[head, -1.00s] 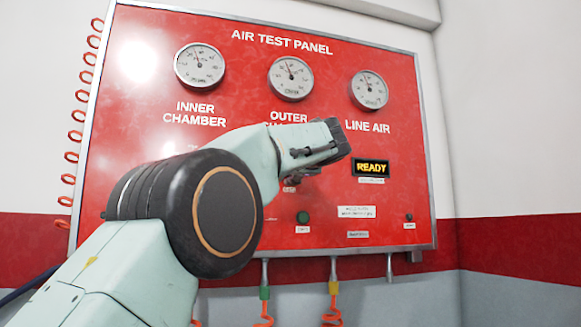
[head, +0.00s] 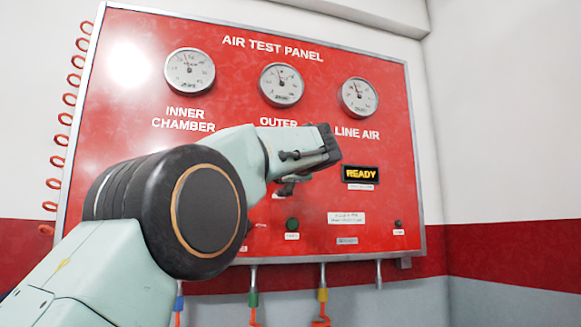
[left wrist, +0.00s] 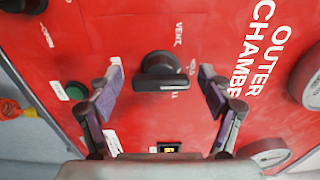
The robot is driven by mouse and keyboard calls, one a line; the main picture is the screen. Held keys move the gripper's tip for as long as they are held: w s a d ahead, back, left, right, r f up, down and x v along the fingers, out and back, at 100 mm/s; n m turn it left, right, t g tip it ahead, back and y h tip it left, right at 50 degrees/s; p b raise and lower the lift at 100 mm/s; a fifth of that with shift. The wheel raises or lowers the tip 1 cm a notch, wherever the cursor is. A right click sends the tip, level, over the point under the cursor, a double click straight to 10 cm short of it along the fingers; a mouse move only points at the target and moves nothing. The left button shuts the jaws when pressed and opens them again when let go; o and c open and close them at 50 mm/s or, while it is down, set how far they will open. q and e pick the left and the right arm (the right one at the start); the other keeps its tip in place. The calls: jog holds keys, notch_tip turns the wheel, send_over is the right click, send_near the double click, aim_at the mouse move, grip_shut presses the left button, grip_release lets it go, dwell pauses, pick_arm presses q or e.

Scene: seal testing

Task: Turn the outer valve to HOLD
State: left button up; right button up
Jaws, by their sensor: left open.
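The outer valve (left wrist: 160,68) is a black round knob with a bar handle, in the upper middle of the left wrist view. Its bar lies level across that picture. A VENT label (left wrist: 179,34) is printed above it, and a small label by its right side is too small to read. My left gripper (left wrist: 161,76) is open, with one finger on each side of the knob and a visible gap on both sides. I cannot tell how far the fingertips are from the panel. In the head view my left gripper (head: 290,186) is before the panel, and my arm hides the valve.
The red air test panel (head: 385,210) carries several gauges, a lit READY display (head: 360,174) and a green button (head: 292,224). Another black knob (left wrist: 22,5) shows at the wrist view's top left corner. Hoses (head: 321,310) hang below the panel.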

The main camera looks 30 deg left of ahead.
pick_arm(q)
jog(key=v, duration=1.1)
jog(key=shift+d, duration=0.2)
jog(key=shift+s+a, duration=0.1)
jog(key=shift+s, duration=0.05)
